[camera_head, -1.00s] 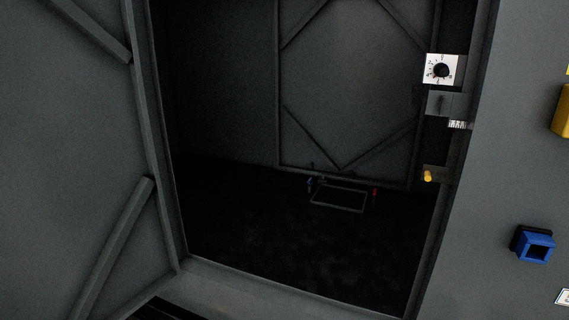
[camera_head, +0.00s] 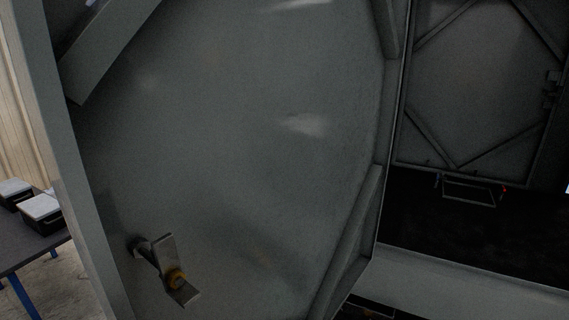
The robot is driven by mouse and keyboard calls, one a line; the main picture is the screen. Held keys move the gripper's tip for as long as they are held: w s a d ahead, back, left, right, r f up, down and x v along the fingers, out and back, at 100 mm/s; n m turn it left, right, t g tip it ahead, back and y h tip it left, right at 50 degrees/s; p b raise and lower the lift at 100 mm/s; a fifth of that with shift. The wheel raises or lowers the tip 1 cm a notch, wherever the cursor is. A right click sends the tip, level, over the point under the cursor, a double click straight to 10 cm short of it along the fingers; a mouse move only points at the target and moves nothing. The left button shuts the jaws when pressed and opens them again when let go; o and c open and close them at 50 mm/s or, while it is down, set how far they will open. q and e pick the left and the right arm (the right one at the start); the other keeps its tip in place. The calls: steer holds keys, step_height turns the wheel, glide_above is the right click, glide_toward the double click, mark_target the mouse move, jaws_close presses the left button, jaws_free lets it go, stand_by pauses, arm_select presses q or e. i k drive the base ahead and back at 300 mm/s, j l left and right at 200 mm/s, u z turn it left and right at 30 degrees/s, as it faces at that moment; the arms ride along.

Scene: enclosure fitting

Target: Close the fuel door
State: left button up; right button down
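A large grey metal door (camera_head: 230,150) stands open and fills the left and middle of the head view, its ribbed inner face towards me. A latch (camera_head: 165,268) with a bent metal plate and a yellow-brown round part sits low on that face, near the door's free left edge. To the right is the dark opening of the enclosure (camera_head: 480,225). Neither of my grippers is in view.
A dark table (camera_head: 30,243) with blue legs stands beyond the door at the far left, with two black boxes with pale lids (camera_head: 42,209) on it. Inside the enclosure a small rectangular frame (camera_head: 472,190) lies near the back wall. The sill (camera_head: 480,285) crosses the lower right.

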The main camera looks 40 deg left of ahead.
mark_target(258, 135)
steer(key=j+z, duration=0.1)
steer(key=j, duration=0.4)
steer(key=k+j, duration=0.1)
steer(key=j, duration=0.45)
steer(key=j+z, duration=0.15)
steer(key=j, duration=0.35)
steer(key=k+j, duration=0.15)
steer(key=j, duration=0.35)
steer(key=k+j+z, duration=0.15)
steer(key=j, duration=0.4)
